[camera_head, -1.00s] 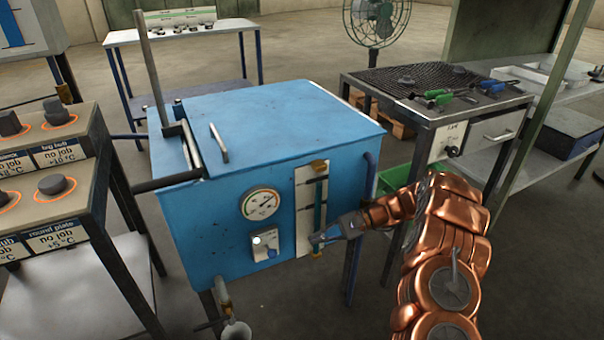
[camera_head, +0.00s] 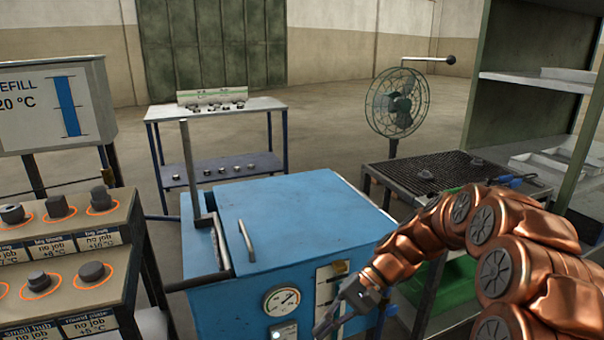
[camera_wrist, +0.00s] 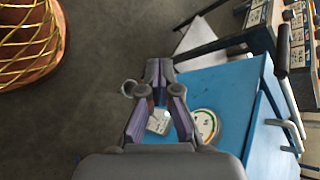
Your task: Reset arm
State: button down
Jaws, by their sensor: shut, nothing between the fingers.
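My copper-coloured arm reaches in from the right in the head view. My gripper (camera_head: 328,324) is in front of the blue box's front face, near the lower edge of the picture. In the wrist view, the gripper's fingers (camera_wrist: 158,70) meet at their tips with nothing held. The blue box (camera_head: 300,220) has a round gauge (camera_head: 281,301) and a pale sight-glass panel (camera_head: 328,285) on its front. The wrist view also shows the gauge (camera_wrist: 206,125) and a small control plate (camera_wrist: 158,121), beyond the fingers.
Racks with dark round parts (camera_head: 58,205) and labels stand on the left. A table with a dark mesh top (camera_head: 440,180) is on the right, with a green bin (camera_head: 452,285) below. A fan (camera_head: 398,103) and another table (camera_head: 215,112) stand behind.

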jog(key=s+d+r+n+t+h+p, duration=0.1)
jog(key=s+d+r+h+p, duration=0.2)
jog(key=s, duration=0.5)
jog(key=s+d+r+n+t+h+p, duration=0.1)
jog(key=s+d+r+h+p, duration=0.2)
jog(key=s+d+r+p, duration=0.3)
jog(key=s+d+r+n+t+h+p, duration=0.1)
jog(key=s+d+r+h+p, duration=0.2)
jog(key=s+r+p, duration=0.3)
jog(key=s+d+r, duration=0.1)
jog(key=s+r, duration=0.3)
jog(key=s, duration=0.2)
jog(key=shift+d+h+p, duration=0.35)
jog(key=shift+h+p, duration=0.05)
